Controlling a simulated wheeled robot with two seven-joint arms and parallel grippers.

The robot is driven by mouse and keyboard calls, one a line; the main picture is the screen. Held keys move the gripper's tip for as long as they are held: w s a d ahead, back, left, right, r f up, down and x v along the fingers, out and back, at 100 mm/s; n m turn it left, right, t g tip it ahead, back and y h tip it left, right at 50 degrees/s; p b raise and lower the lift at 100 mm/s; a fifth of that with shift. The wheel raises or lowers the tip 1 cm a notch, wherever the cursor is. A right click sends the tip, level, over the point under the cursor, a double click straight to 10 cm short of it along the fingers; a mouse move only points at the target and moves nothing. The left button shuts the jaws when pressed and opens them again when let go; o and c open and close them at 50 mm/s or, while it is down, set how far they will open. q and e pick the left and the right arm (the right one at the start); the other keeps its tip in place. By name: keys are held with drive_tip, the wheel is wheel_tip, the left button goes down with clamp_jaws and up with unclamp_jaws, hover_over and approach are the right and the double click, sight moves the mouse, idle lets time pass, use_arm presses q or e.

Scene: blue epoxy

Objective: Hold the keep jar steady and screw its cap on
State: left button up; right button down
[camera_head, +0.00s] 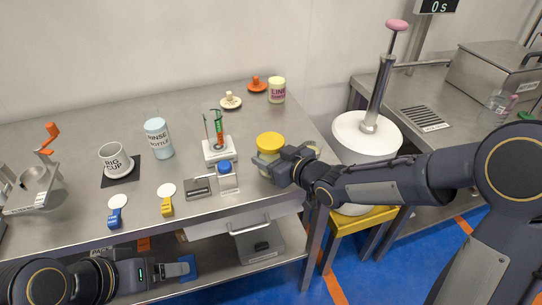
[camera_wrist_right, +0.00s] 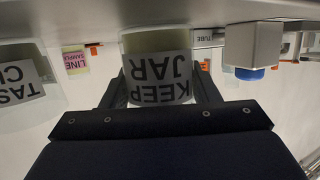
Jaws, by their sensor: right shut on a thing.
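The keep jar (camera_head: 266,157) stands upright near the right end of the steel table. A yellow cap (camera_head: 270,142) sits on top of it; I cannot tell whether it is threaded down. My right gripper (camera_head: 285,166) is shut on the jar body from the right. In the right wrist view the jar's label (camera_wrist_right: 158,80) appears upside down between the two fingers; the cap is hidden there. My left gripper (camera_head: 178,269) is low, in front of the table's front edge, away from the jar. Its jaw gap is not clear.
A line sample jar (camera_head: 277,91) stands behind. A white drum (camera_head: 364,136) is to the right.

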drive_tip(key=shift+f, duration=0.15)
drive_tip(key=c, duration=0.5)
unclamp_jaws()
drive_tip(key=shift+r, duration=0.35)
drive_tip(key=p+v, duration=0.1)
drive_tip(key=v, duration=1.1)
drive_tip(key=shift+f, duration=0.15)
